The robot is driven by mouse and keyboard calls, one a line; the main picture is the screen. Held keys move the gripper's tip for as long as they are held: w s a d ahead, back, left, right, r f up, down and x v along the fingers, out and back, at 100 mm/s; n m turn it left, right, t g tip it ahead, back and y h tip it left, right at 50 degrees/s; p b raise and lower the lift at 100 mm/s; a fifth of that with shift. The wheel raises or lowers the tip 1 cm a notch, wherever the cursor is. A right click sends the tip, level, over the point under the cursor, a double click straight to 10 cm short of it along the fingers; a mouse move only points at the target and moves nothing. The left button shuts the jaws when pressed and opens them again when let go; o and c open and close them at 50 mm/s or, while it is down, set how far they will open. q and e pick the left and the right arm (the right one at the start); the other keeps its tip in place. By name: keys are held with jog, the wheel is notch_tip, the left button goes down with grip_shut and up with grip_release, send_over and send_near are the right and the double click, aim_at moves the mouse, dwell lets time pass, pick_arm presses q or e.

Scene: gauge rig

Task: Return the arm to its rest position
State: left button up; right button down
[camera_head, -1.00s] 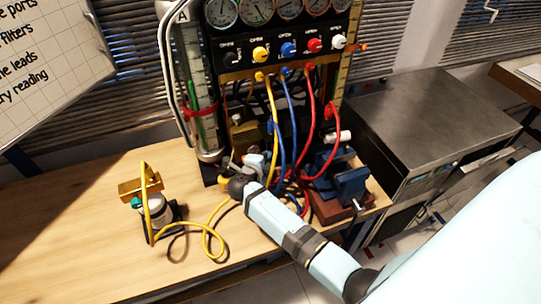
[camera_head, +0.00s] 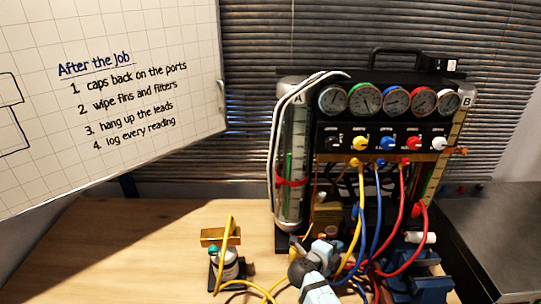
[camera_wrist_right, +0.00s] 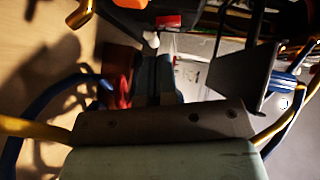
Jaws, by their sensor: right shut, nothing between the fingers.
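My right arm comes in from the bottom of the head view. Its right gripper (camera_head: 325,252) is low in front of the gauge rig, close to the hoses, and shut with nothing held. In the right wrist view its fingers (camera_wrist_right: 157,80) show beyond the dark palm, with a blue hose and yellow hose passing nearby. Whether the arm touches the hoses cannot be told. My left gripper is not in view.
The gauge rig (camera_head: 388,129) with yellow, blue and red hoses (camera_head: 378,215) stands on the wooden bench (camera_head: 130,245). A small valve unit (camera_head: 226,262) with a yellow hose stands left. A whiteboard (camera_head: 110,90) hangs at upper left. The bench's left side is clear.

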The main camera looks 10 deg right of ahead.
jog(key=s+a+r+n+t+y, duration=0.2)
jog(key=s+a+n+t+y, duration=0.85)
jog(key=n, duration=0.75)
jog(key=s+a+f+n+g+y, duration=0.1)
jog(key=s+f+n+g+y, duration=0.2)
jog(key=s+n, duration=0.3)
jog(key=s+a+f+n+g+y, duration=0.1)
jog(key=s+f+n+g+y, duration=0.2)
jog(key=s+n, duration=0.3)
jog(key=s+f+g, duration=0.1)
jog(key=s, duration=0.4)
jog(key=shift+s+a+f+p, duration=0.25)
jog(key=shift+a+p, duration=0.15)
